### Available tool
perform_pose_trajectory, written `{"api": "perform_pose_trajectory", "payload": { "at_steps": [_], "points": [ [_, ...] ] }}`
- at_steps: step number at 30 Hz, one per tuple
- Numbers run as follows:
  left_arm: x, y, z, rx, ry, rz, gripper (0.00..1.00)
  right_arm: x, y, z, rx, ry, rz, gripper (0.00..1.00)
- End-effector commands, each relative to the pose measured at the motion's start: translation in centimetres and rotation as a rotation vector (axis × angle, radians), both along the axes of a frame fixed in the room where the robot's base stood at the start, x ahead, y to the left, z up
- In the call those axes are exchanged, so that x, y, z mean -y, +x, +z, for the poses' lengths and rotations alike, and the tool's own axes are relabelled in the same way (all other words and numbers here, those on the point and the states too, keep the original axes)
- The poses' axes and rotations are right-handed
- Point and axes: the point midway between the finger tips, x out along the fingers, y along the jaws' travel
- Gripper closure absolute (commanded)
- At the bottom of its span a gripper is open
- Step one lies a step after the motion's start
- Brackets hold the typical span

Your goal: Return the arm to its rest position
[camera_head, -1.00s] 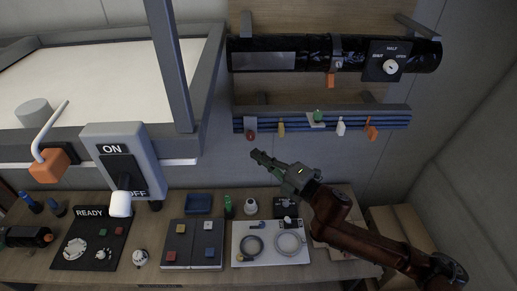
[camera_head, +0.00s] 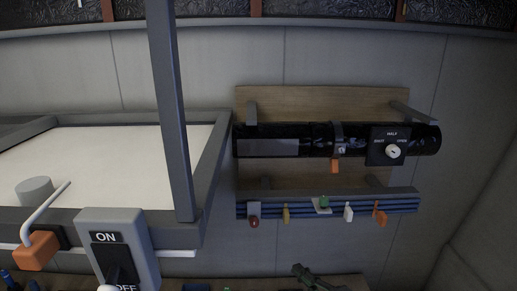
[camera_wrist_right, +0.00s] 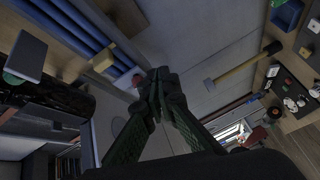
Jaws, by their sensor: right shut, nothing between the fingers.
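My right gripper (camera_head: 299,269) shows at the bottom edge of the head view, below the wall rail, with most of its arm cut off. In the right wrist view my right gripper (camera_wrist_right: 160,82) has its fingers together and nothing between them. It is apart from the blue bars at upper left of that view. My left gripper is not in view.
A black pipe (camera_head: 283,140) with a valve plate (camera_head: 389,145) is on a wooden wall board. Below it, a blue-barred rail (camera_head: 330,207) carries several small coloured tags. An ON/OFF switch box (camera_head: 118,225) stands at lower left. The tabletop (camera_wrist_right: 300,118) shows in the wrist view.

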Motion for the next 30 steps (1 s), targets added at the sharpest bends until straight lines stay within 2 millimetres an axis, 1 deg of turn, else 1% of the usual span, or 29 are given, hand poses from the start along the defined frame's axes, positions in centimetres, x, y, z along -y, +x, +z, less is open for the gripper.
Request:
{"api": "perform_pose_trajectory", "payload": {
  "at_steps": [1, 2, 3, 4, 5, 6, 8, 9, 11, 12, 14, 15, 17, 18, 20, 21, 23, 24, 29, 30],
  "points": [
    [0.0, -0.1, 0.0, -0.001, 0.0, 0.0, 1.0, 1.7, 0.1, -3.0, -0.099, 0.071, -0.076, 1.0],
    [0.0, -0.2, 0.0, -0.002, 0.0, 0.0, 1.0, 2.9, 0.1, -4.8, -0.156, 0.107, -0.125, 1.0],
    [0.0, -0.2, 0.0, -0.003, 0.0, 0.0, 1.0, 4.6, -0.1, -7.1, -0.231, 0.156, -0.192, 1.0],
    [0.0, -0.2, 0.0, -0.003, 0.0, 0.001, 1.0, 5.8, -0.3, -8.9, -0.288, 0.191, -0.244, 1.0],
    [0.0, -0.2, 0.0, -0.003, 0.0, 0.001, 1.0, 7.0, -0.7, -10.7, -0.343, 0.226, -0.294, 1.0],
    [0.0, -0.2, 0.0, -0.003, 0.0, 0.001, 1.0, 8.6, -1.4, -13.1, -0.414, 0.269, -0.361, 1.0],
    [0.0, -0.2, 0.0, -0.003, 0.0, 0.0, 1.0, 10.9, -2.8, -16.6, -0.516, 0.328, -0.459, 1.0],
    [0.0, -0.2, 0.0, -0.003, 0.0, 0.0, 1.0, 12.3, -4.0, -18.9, -0.583, 0.364, -0.525, 1.0],
    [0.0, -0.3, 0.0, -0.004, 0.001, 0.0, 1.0, 14.3, -6.1, -22.2, -0.68, 0.415, -0.622, 1.0],
    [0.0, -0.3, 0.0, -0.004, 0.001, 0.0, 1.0, 15.6, -7.7, -24.3, -0.74, 0.449, -0.686, 1.0],
    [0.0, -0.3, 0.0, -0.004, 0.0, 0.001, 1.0, 17.3, -10.3, -27.3, -0.83, 0.495, -0.781, 1.0],
    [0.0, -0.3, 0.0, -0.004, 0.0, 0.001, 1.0, 18.2, -12.1, -29.1, -0.885, 0.522, -0.842, 1.0],
    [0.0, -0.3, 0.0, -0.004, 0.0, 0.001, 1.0, 19.4, -14.8, -31.5, -0.961, 0.557, -0.924, 1.0],
    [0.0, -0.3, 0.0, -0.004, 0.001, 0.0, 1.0, 20.1, -16.4, -32.8, -1.004, 0.578, -0.973, 1.0],
    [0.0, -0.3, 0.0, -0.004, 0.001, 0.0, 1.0, 20.8, -18.7, -34.4, -1.059, 0.603, -1.038, 1.0],
    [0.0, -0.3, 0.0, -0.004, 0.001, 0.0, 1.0, 21.2, -20.2, -35.3, -1.094, 0.618, -1.079, 1.0],
    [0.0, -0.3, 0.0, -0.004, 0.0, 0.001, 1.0, 21.7, -22.3, -36.6, -1.141, 0.638, -1.133, 1.0],
    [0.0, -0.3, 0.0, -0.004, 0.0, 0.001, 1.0, 22.0, -23.7, -37.3, -1.171, 0.65, -1.17, 1.0],
    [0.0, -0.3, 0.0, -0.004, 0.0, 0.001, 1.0, 22.8, -28.9, -39.8, -1.277, 0.696, -1.302, 1.0],
    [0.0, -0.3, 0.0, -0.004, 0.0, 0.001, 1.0, 22.9, -30.3, -40.3, -1.304, 0.705, -1.335, 1.0]
  ]
}}
